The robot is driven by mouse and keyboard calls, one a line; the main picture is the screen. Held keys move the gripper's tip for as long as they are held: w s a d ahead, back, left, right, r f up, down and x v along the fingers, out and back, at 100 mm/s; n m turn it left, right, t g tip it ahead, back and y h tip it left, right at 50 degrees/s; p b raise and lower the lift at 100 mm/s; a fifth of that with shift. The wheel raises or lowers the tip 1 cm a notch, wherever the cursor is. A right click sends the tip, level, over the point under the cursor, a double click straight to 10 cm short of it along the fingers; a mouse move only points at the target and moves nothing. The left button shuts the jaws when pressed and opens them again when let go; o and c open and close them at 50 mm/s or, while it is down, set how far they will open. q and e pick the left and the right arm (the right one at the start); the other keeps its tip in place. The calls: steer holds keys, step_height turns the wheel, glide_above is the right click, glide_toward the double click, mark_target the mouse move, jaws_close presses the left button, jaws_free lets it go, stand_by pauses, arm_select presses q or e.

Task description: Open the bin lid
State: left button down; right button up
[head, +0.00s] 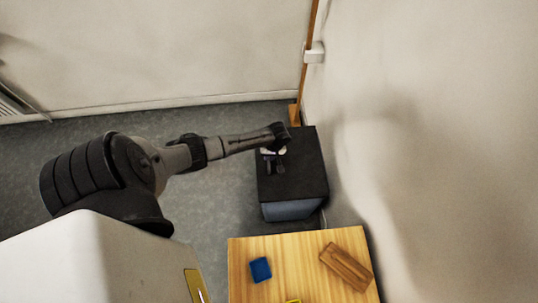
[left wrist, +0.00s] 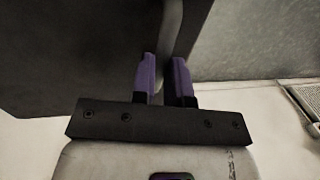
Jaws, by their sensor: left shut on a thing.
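The bin (head: 292,209) is a grey-blue box standing on the floor against the right wall. Its black lid (head: 302,170) looks flat and down on top. My left gripper (head: 271,162) is at the lid's left side, its fingers pointing down. The dark lid surface (left wrist: 75,50) fills the left of that view. My right gripper is not in view.
A wooden table (head: 245,285) stands in front of the bin, with a blue block (head: 260,269) and a brown wooden piece (head: 346,267) on it. A wooden post (head: 307,70) rises in the corner behind the bin. The grey floor (head: 225,195) left of the bin is clear.

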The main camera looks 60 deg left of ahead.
arm_select(q)
steer(key=w+d+r+g+p, duration=0.1)
steer(key=w+r+p, duration=0.2)
steer(key=r+p, duration=0.2)
steer(key=w+d+r+g+y+p, duration=0.1)
steer(key=w+d+r+p, duration=0.1)
steer(key=w+r+p, duration=0.2)
step_height(320, 180, up, 4)
steer(key=shift+w+f+p, duration=0.15)
steer(key=shift+f+p, duration=0.05)
steer(key=shift+p, duration=0.85)
steer(key=c, duration=1.6)
jaws_free()
steer(key=shift+w, duration=0.1)
steer(key=o, duration=0.4)
steer(key=shift+w+d, duration=0.1)
steer(key=shift+w, duration=0.3)
steer(key=shift+c, duration=0.2)
steer(key=shift+o, duration=0.6)
steer(key=shift+s, duration=0.15)
